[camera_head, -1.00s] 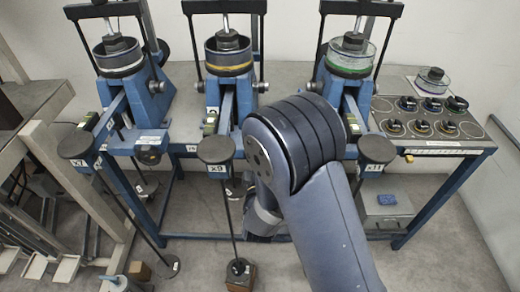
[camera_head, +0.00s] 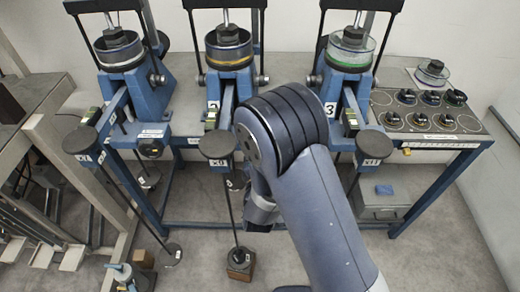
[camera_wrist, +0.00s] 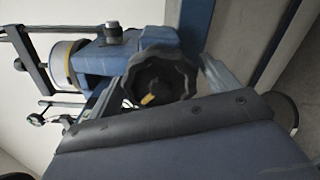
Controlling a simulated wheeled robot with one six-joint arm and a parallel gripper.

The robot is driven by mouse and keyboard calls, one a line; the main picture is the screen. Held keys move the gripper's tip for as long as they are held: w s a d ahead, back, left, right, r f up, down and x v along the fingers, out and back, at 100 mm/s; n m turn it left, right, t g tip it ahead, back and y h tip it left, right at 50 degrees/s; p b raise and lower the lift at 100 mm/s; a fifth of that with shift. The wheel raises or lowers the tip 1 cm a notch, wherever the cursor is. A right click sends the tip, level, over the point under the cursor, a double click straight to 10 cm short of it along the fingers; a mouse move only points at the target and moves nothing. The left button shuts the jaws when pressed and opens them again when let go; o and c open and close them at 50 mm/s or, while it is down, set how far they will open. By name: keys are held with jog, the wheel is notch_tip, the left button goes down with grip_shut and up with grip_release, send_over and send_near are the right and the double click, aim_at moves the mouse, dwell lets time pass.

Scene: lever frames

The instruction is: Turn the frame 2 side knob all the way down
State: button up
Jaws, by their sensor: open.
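Frame 2 (camera_head: 230,82) is the middle blue lever frame on the bench, with a yellow-banded cylinder. Its side knob (camera_wrist: 160,78) is large, dark and scalloped in the wrist view, with a yellow mark low on its face. In the head view my arm hides this knob. My gripper (camera_head: 262,212) shows only partly there, dark and low behind my arm, in front of the bench. In the wrist view, pale finger-like parts of my gripper (camera_wrist: 158,90) show on both sides of the knob, apart and open. Whether they touch it cannot be told.
Similar frames stand left (camera_head: 125,75) and right (camera_head: 348,75), with round-ended levers projecting forward. A panel of black knobs (camera_head: 430,108) lies at the bench's right end. A grey box (camera_head: 385,205) is below. A hanging rod ends at a small block (camera_head: 241,262).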

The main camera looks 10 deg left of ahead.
jog(key=b+v, duration=0.1)
jog(key=v, duration=0.5)
dwell(0.3)
